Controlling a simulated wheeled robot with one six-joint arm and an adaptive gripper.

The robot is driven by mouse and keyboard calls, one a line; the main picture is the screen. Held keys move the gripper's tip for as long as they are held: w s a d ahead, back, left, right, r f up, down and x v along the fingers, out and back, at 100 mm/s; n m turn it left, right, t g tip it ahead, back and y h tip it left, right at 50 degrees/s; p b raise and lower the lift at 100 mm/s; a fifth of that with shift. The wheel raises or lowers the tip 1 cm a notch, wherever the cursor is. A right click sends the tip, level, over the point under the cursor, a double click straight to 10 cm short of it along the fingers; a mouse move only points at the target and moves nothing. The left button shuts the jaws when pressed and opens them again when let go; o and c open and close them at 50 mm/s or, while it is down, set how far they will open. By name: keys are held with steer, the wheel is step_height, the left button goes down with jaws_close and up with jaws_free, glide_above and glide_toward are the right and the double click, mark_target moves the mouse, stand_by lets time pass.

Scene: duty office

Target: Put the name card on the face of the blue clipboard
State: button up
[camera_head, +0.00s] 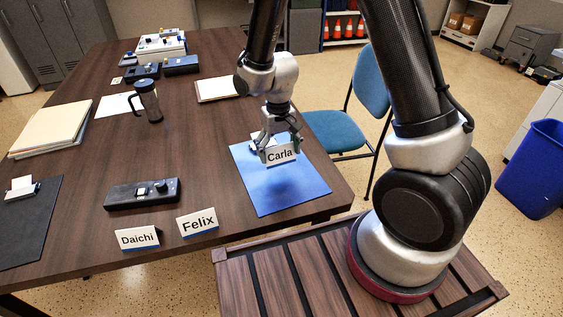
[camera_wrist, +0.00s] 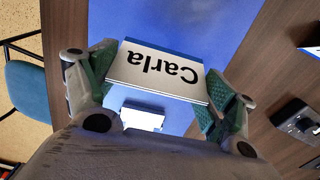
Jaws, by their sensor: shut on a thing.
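The name card reading "Carla" (camera_head: 281,154) is held between the fingers of my gripper (camera_head: 280,150), above the blue clipboard (camera_head: 290,190). A soft shadow lies on the clipboard's face below the card. In the wrist view, my gripper (camera_wrist: 157,82) is shut on the card (camera_wrist: 158,72) by its two ends, and the blue clipboard (camera_wrist: 210,25) fills the space beneath. The clipboard's pale clip (camera_wrist: 143,116) shows behind the card in that view. Two other name cards, "Daichi" (camera_head: 138,238) and "Felix" (camera_head: 198,222), stand on the table at the front.
A blue chair (camera_head: 335,130) stands at the table's right side.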

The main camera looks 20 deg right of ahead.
mark_target(278, 161)
steer(key=shift+f, duration=2.3)
steer(key=o, duration=0.6)
steer(key=shift+f, duration=0.15)
step_height(278, 161, up, 12)
steer(key=shift+r, duration=0.2)
steer(key=s+d+r+m+t, duration=0.1)
steer(key=s+d+r+t, duration=0.1)
steer(key=s+d+r, duration=0.6)
steer(key=s+d+r+t, duration=0.1)
steer(key=s+d+r, duration=0.4)
steer(key=r, duration=0.6)
steer(key=shift+t, duration=0.6)
steer(key=s+d, duration=0.1)
steer(key=s, duration=0.1)
steer(key=s+d+r, duration=0.1)
steer(key=s+d, duration=0.1)
steer(key=s+d+r, duration=0.1)
steer(key=s, duration=0.2)
steer(key=shift+d, duration=0.3)
